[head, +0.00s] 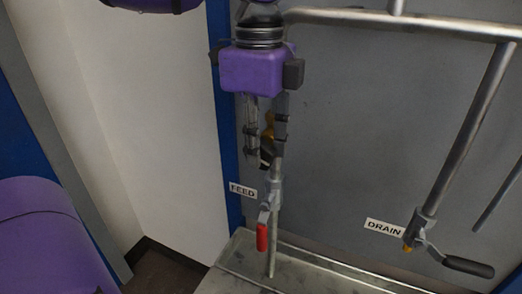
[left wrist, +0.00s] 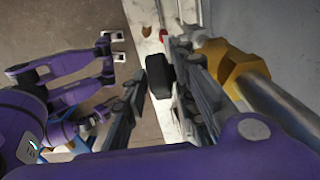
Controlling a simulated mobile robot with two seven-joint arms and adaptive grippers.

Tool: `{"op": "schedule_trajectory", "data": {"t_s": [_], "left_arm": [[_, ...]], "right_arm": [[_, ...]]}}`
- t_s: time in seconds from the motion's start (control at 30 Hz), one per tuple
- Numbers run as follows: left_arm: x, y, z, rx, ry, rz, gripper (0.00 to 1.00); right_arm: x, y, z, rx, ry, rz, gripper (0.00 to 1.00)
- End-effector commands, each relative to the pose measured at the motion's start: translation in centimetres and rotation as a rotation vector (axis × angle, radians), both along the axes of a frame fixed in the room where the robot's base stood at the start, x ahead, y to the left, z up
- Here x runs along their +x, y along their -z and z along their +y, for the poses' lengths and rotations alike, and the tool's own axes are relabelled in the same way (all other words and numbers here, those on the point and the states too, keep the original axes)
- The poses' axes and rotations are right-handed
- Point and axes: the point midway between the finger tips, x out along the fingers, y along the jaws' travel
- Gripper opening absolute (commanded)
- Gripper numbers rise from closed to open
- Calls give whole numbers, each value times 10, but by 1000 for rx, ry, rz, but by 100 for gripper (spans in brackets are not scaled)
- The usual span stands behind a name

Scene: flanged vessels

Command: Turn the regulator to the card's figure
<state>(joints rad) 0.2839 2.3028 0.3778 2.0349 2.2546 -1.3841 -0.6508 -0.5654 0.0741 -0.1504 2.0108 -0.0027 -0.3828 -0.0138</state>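My left gripper (head: 264,158) hangs fingers-down in front of the panel in the head view. Its two fingers stand apart, one on each side of a black knob, in the left wrist view (left wrist: 160,70). The regulator shows there as a yellow brass body (left wrist: 234,66) on a grey pipe with the black knob (left wrist: 160,80). A gap shows between knob and left finger; contact on the right is unclear. In the head view the fingers partly hide the brass body (head: 269,126). No card or figure is readable. My right gripper (left wrist: 117,46) seems open, small and far off, in the left wrist view.
Below the regulator is the FEED valve with a red lever (head: 262,237) beside its label (head: 243,190). At right is the DRAIN valve with a black lever (head: 468,266). A metal tray (head: 290,262) lies below. A pipe (head: 400,22) crosses above.

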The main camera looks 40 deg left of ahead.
Motion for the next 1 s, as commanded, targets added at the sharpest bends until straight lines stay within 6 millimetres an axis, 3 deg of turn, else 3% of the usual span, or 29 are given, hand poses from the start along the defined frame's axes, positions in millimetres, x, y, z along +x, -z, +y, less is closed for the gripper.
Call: {"op": "schedule_trajectory", "data": {"t_s": [0.2, 0.43, 0.63, 1.0], "left_arm": [[0, 15, 0, 0, 0, 0, 26], [0, 16, 0, -1, 0, -1, 26], [0, 16, 0, -1, 0, -1, 1], [0, 16, 0, 137, 1, 33, 0]], "right_arm": [[20, -9, 3, 4, -7, -42, 37], [23, -12, 3, 4, -7, -49, 37], [18, -9, 3, 3, -6, -39, 37], [13, -4, 2, 3, -5, -26, 37]]}}
